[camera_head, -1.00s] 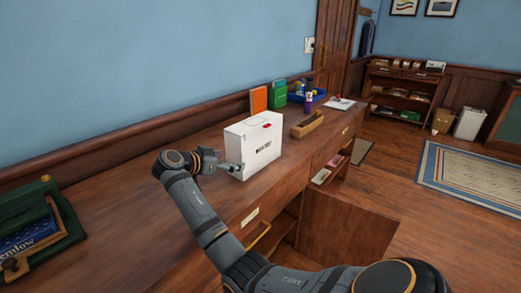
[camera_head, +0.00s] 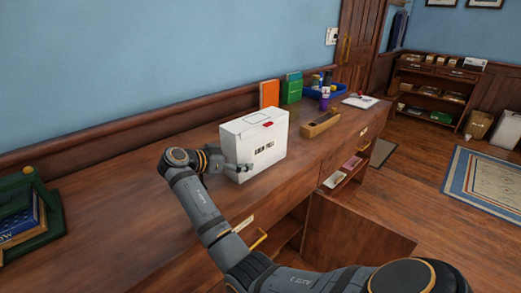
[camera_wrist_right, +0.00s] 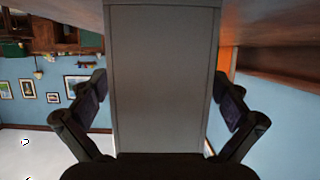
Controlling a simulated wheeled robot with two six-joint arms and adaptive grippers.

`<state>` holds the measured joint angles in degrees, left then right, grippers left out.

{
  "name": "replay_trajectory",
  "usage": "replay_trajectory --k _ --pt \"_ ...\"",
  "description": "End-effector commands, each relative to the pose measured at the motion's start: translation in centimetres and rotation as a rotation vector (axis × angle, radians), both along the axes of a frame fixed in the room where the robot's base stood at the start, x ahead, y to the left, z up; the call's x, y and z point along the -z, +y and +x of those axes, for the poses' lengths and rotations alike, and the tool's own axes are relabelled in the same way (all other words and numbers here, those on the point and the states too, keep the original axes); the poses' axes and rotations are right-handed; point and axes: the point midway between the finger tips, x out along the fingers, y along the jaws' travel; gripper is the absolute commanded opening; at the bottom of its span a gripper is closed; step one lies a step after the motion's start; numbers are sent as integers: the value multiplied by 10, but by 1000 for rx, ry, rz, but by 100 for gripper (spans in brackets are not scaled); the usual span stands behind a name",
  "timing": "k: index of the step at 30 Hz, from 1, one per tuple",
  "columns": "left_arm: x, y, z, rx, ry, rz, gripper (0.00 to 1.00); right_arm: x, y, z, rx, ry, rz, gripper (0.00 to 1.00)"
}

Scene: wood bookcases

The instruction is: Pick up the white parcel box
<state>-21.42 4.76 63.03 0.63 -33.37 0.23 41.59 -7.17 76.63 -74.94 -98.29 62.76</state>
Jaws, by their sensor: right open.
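The white parcel box (camera_head: 266,145) stands upright on the wooden counter, with dark lettering on its front and a red mark near its top edge. My right gripper (camera_head: 237,167) is at the box's left end, with one finger in front of the printed face. In the right wrist view the box's near side (camera_wrist_right: 162,75) looks grey and fills the middle. The open fingers of the right gripper (camera_wrist_right: 163,95) stand on both sides of it, with small gaps showing. My left gripper is not in view.
A wooden tray (camera_head: 320,125) lies right of the box on the counter (camera_head: 120,190). Behind are an orange book (camera_head: 269,94), a green holder (camera_head: 291,91) and a blue bin (camera_head: 326,92). A green stand with books (camera_head: 30,215) is at the left. Counter between it and the gripper is clear.

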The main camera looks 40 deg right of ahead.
Motion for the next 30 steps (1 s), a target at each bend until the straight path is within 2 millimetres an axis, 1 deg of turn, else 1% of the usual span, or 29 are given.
replay_trajectory --k 2,3,8,18,26,30 --pt "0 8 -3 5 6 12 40 0 0 0 0 1 0 100" --pt "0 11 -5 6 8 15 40 0 0 0 0 1 0 97" --pt "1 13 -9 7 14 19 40 0 0 0 0 1 0 76" --pt "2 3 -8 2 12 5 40 0 0 0 0 1 0 29" --pt "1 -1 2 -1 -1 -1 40 -2 -1 0 0 -1 -2 29" --pt "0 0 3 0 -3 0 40 -9 0 0 0 -3 -2 29"
